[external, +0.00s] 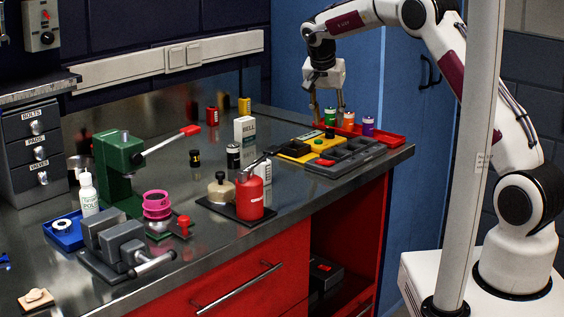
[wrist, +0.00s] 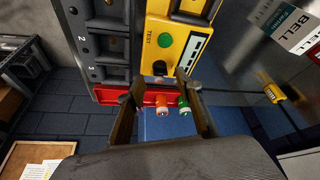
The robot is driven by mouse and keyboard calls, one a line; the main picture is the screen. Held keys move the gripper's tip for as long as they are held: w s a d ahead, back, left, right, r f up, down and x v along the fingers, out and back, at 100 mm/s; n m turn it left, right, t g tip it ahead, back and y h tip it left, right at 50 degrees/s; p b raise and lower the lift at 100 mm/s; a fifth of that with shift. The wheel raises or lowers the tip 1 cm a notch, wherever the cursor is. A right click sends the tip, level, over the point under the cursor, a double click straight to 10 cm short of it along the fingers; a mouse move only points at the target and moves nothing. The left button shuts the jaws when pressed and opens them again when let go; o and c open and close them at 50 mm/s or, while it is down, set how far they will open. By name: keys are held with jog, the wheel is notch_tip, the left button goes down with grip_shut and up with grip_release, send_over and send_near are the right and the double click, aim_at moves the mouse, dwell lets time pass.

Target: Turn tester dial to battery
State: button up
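The yellow tester (external: 297,149) lies at the far right end of the bench. In the wrist view the tester (wrist: 190,25) shows a green button (wrist: 164,40) beside the word TEST, a white striped panel, and a small dark knob (wrist: 159,67) that looks like the dial. Its pointer and markings are too small to read. My gripper (external: 328,112) points down above the tester's far side. In the wrist view my gripper (wrist: 155,85) is open and its fingers stand either side of the dial's line, with nothing held; contact cannot be told.
A red tray (wrist: 134,98) borders the tester. A dark grey slotted holder (external: 345,158) adjoins the tester. A white Bell box (external: 244,130) stands left.

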aim_at(330, 130)
jog(key=shift+x, duration=2)
grip_shut()
